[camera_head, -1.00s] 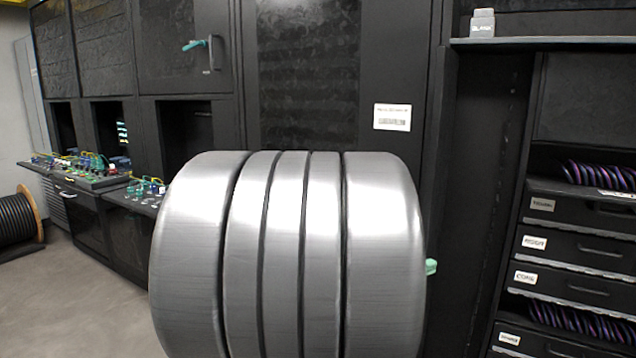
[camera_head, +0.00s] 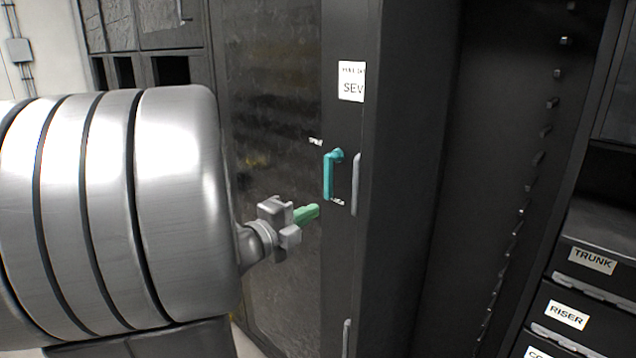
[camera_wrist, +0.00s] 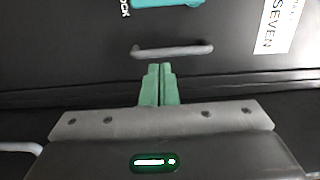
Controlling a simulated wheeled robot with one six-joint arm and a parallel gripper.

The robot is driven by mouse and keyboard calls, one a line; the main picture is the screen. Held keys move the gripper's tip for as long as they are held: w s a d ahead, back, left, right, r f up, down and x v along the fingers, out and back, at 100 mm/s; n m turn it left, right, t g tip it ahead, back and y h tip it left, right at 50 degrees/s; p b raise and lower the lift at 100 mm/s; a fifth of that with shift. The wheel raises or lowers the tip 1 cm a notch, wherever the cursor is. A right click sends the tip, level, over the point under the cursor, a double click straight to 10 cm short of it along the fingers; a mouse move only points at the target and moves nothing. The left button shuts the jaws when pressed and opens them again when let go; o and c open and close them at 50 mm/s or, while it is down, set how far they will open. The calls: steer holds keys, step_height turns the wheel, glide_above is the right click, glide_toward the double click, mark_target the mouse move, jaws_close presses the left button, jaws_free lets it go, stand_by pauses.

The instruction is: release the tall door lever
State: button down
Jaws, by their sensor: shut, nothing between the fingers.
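The tall door (camera_head: 270,130) is dark, with a glossy panel and a white label. Its teal lever (camera_head: 329,176) hangs down from a pivot near the door's right edge, with small white markings above and below it. A grey handle bar (camera_head: 356,184) stands just right of it. My gripper (camera_head: 313,211), with green fingers, is shut and empty, in front of the door, lower left of the lever and apart from it. In the wrist view the shut fingers (camera_wrist: 159,84) point at the grey bar (camera_wrist: 172,50); the teal lever (camera_wrist: 165,3) is cut off at the top edge.
Drawers labelled TRUNK (camera_head: 592,261) and RISER (camera_head: 567,315) stand at the right. A dark recess with small pegs lies between them and the door. Dark cabinets (camera_head: 165,25) stand at the upper left. My arm covers the lower left.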

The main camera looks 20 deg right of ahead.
mark_target(327, 190)
steer(key=shift+a, duration=0.1)
stand_by(0.4)
steer(key=w+d, duration=0.2)
steer(key=d, duration=0.1)
steer(key=w+d, duration=0.2)
steer(key=w+d+p, duration=0.1)
steer(key=w+d, duration=0.2)
steer(key=shift+d, duration=0.3)
steer(key=shift+w+a, duration=0.1)
steer(key=shift+w, duration=0.5)
